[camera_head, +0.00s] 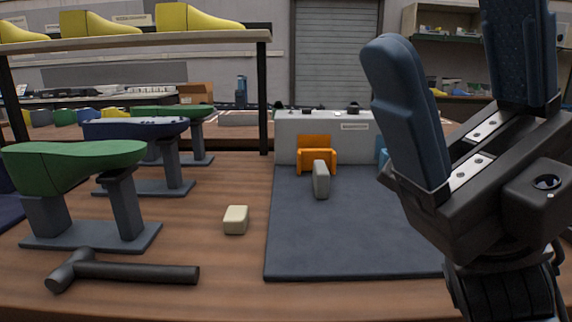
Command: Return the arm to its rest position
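My gripper (462,75) is large and close at the right of the head view, pointing up. Its two blue padded fingers stand wide apart with nothing between them. It is above the right part of the dark mat (350,238) as seen here and hides the mat's right side. The rest of my arm is mostly out of view below.
A green shoe last (75,165) on a stand, more lasts behind it, a dark hammer-like tool (125,271) and a cream block (236,220) are on the wooden table. A grey box (345,140) with an orange holder (316,150) stands behind the mat. A shelf (140,40) holds yellow lasts.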

